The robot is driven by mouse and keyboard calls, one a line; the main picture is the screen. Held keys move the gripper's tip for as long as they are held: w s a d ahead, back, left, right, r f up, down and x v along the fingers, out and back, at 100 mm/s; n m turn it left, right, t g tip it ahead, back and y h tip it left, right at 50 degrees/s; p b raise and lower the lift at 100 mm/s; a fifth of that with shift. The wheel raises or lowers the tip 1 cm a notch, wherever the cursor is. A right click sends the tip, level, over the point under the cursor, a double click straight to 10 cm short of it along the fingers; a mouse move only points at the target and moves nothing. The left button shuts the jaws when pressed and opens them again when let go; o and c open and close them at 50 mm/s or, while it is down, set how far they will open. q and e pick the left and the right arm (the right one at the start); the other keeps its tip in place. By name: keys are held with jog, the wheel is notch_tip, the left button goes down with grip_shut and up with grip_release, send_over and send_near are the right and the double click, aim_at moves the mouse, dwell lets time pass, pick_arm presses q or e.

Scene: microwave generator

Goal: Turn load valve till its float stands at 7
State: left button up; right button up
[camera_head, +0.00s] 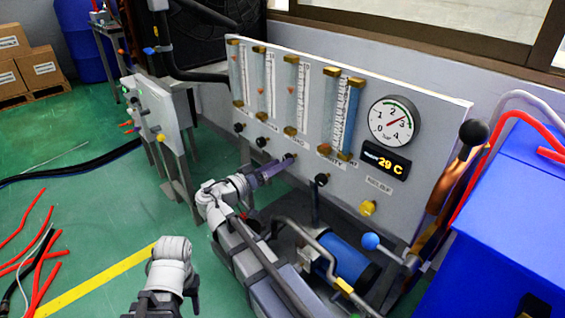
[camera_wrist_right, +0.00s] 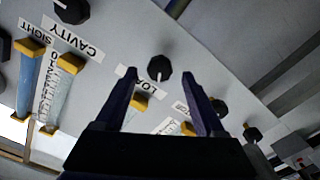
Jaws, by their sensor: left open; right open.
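The load valve is a small black knob on the grey panel, between my right fingers in the right wrist view (camera_wrist_right: 159,68); its partly covered label begins "LO". In the head view the knob (camera_head: 290,156) sits under the third flow tube (camera_head: 297,98). That tube has a small orange float (camera_head: 290,90); its scale is too small to read. My right gripper (camera_head: 279,166) is open, its fingertips near the knob on either side, with gaps visible in the wrist view (camera_wrist_right: 159,76). My left gripper (camera_head: 190,288) is low at the left, away from the panel; its fingers are barely visible.
Neighbouring black knobs (camera_head: 321,179) and (camera_head: 262,142) flank the load valve closely. A dial (camera_head: 393,123) and a 29 C display (camera_head: 385,160) are at right. Pipes and a blue cylinder (camera_head: 343,258) stand below the panel. A blue cabinet (camera_head: 505,215) is far right.

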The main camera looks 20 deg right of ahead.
jog(key=v, duration=0.5)
jog(key=shift+s+a, duration=0.15)
jog(key=shift+a, duration=0.2)
